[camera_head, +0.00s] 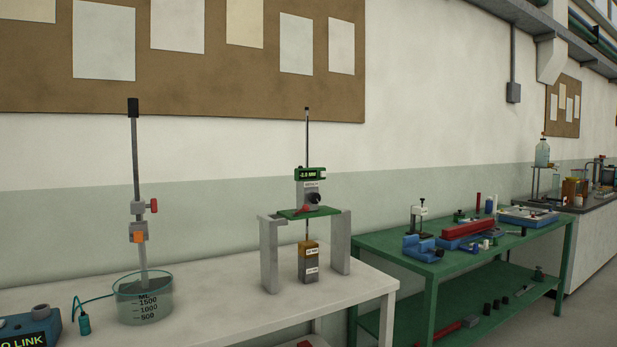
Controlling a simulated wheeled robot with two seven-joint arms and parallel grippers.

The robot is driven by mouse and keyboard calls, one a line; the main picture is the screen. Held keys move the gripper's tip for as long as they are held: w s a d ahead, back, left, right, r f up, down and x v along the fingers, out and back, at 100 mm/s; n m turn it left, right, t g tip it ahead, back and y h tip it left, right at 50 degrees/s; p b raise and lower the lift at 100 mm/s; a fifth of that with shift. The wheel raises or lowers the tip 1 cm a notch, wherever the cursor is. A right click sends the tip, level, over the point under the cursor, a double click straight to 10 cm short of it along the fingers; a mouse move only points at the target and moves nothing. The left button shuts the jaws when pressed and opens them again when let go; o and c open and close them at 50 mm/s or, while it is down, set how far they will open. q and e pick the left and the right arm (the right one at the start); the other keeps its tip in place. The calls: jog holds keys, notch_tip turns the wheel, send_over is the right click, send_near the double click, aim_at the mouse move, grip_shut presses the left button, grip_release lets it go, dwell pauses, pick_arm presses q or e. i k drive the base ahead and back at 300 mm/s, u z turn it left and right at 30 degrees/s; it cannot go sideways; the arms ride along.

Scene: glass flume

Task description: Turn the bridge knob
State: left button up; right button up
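A small grey bridge (270,254) with two upright legs and a green top plate (310,212) stands on the pale bench. On the plate is a grey block with a dark round knob (314,198) on its front right. A small red part (300,209) lies at the knob's left. A green readout (310,174) sits above on a thin vertical rod. Under the plate, a brass and grey block (308,262) hangs or stands between the legs; I cannot tell which. Neither of my grippers is in view.
A glass beaker (143,300) with a tall rod and clamp stands left of the bridge. A blue box (30,328) is at the lower left edge. A green bench (400,245) with several tools stands to the right. The pale bench (225,315) is bare between beaker and bridge.

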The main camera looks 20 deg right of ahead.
aim_at(314, 198)
jog(key=z, duration=0.35)
jog(key=i, duration=0.6)
jog(key=z, duration=0.35)
